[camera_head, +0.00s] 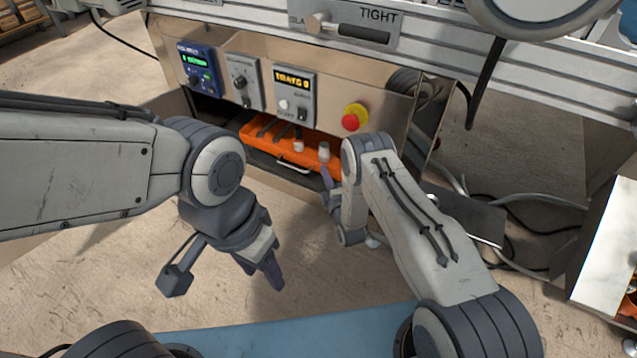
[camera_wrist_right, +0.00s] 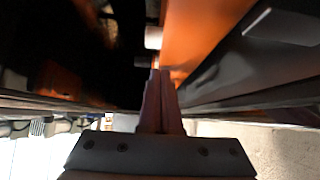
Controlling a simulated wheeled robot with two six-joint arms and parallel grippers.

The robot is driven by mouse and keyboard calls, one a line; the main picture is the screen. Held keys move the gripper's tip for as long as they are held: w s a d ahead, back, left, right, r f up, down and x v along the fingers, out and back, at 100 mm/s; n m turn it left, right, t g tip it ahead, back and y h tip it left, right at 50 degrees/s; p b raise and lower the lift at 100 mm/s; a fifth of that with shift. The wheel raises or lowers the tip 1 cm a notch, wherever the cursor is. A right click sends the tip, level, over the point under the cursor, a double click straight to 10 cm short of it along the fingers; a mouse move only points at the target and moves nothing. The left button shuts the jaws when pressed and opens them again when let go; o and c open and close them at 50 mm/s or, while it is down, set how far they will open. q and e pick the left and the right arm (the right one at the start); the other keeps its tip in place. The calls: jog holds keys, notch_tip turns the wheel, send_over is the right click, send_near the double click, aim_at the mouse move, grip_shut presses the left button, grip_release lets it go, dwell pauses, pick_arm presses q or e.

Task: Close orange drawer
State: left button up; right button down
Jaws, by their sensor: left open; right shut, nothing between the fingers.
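The orange drawer (camera_head: 270,147) sits low in the machine's front, below the control panel, with its tray and some small items inside visible from above. A pale handle (camera_head: 293,166) is on its front. My right gripper (camera_head: 328,183) is shut and empty at the right end of the drawer front; the picture does not settle whether it touches. In the right wrist view the shut fingers (camera_wrist_right: 160,90) point at the orange surface (camera_wrist_right: 192,35), close up. My left gripper (camera_head: 273,270) is open and empty, in front of the machine, apart from the drawer.
Above the drawer are a blue display unit (camera_head: 199,70), a grey control box (camera_head: 294,95) and a red emergency button (camera_head: 350,121). Cables (camera_head: 520,222) lie at the right. A metal bin (camera_head: 606,245) stands at the far right. The floor before the drawer is clear.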

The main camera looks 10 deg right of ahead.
jog(key=shift+w+d+r+h, duration=0.2)
jog(key=shift+w+d+h, duration=0.05)
jog(key=shift+d+h, duration=0.05)
pick_arm(q)
notch_tip(320, 180, up, 6)
jog(key=s+p, duration=0.1)
jog(key=p, duration=0.5)
pick_arm(e)
jog(key=s+a, duration=0.1)
jog(key=s, duration=1.2)
jog(key=shift+s+a+f, duration=0.2)
jog(key=shift+s, duration=0.1)
